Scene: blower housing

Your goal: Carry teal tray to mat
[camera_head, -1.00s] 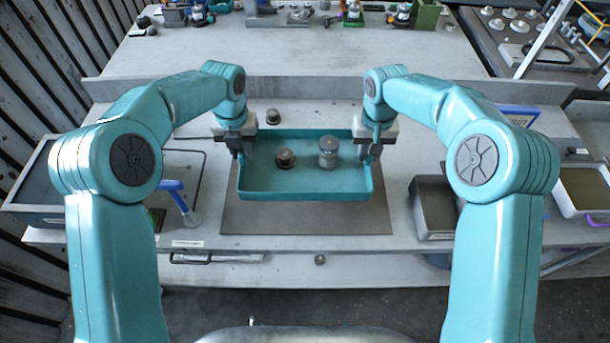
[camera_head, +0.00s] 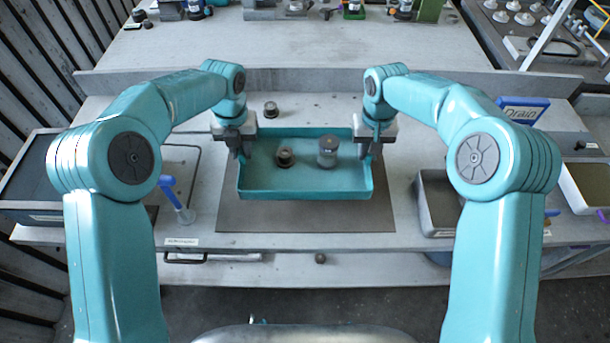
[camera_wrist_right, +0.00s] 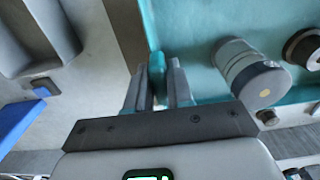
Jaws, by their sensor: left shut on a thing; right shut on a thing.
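The teal tray (camera_head: 305,189) is held level between my two grippers in the head view, over the grey-brown mat (camera_head: 305,218). I cannot tell the gap between tray and mat. A small dark round part (camera_head: 285,157) and a larger grey cylinder (camera_head: 327,150) stand in the tray. My left gripper (camera_head: 240,150) is shut on the tray's left wall. My right gripper (camera_head: 370,149) is shut on its right wall. In the right wrist view, the fingers (camera_wrist_right: 158,85) pinch the tray's teal rim, with the cylinder (camera_wrist_right: 250,72) beside them.
A small dark part (camera_head: 270,109) stands on the bench behind the tray. A grey metal bin (camera_head: 436,205) is right of the mat. A raised ledge (camera_head: 310,83) runs behind.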

